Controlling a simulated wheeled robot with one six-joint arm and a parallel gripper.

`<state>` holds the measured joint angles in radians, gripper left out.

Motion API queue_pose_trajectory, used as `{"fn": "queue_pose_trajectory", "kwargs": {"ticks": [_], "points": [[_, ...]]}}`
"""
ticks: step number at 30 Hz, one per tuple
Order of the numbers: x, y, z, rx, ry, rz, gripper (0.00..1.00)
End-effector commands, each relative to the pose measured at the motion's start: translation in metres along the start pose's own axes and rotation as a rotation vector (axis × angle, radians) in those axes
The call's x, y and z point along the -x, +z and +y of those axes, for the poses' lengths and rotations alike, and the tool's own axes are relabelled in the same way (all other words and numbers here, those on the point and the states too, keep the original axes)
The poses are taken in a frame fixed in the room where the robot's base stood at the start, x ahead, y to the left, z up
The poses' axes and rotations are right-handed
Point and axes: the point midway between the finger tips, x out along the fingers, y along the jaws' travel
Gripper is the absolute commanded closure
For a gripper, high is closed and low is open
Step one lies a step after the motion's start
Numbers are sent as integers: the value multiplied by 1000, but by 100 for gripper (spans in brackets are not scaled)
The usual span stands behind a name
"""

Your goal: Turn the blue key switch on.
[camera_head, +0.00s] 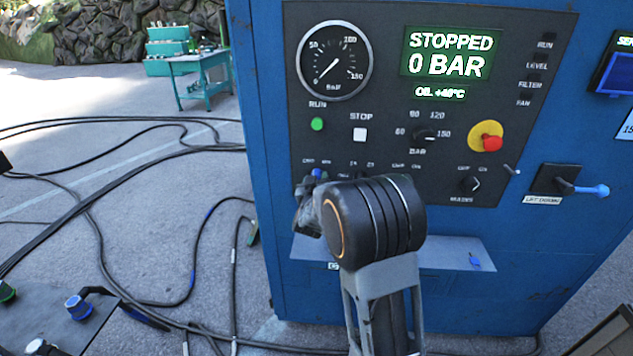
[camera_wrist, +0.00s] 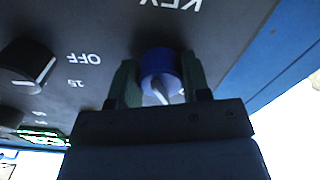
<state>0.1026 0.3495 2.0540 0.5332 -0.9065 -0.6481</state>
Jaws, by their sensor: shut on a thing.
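The blue key switch (camera_wrist: 159,66) sits on the dark panel face, under upside-down KEY lettering in the wrist view. The two green fingers of my gripper (camera_wrist: 160,80) stand on either side of it, shut on the blue knob. A pale mark on the knob slants down and slightly right in that view. In the head view a bit of the blue switch (camera_head: 317,174) shows above my gripper (camera_head: 308,200), at the panel's lower left. My wrist hides most of the switch's surroundings there. The display (camera_head: 450,62) reads STOPPED, 0 BAR.
A black knob (camera_wrist: 28,68) is beside the switch, near the word OFF. A shelf (camera_head: 420,252) juts out below. Black cables (camera_head: 110,180) lie on the floor left.

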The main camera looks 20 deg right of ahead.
Motion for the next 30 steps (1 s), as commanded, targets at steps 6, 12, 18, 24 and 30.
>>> {"fn": "queue_pose_trajectory", "kwargs": {"ticks": [6, 12, 18, 24, 30], "points": [[0, 1, -1, -19, -1, 0, 80], [0, 4, -2, -115, 0, 2, 80], [0, 5, -4, -286, -1, 4, 80], [0, 5, -4, -476, -1, 3, 80], [0, 4, -5, -661, -2, 1, 80]]}}
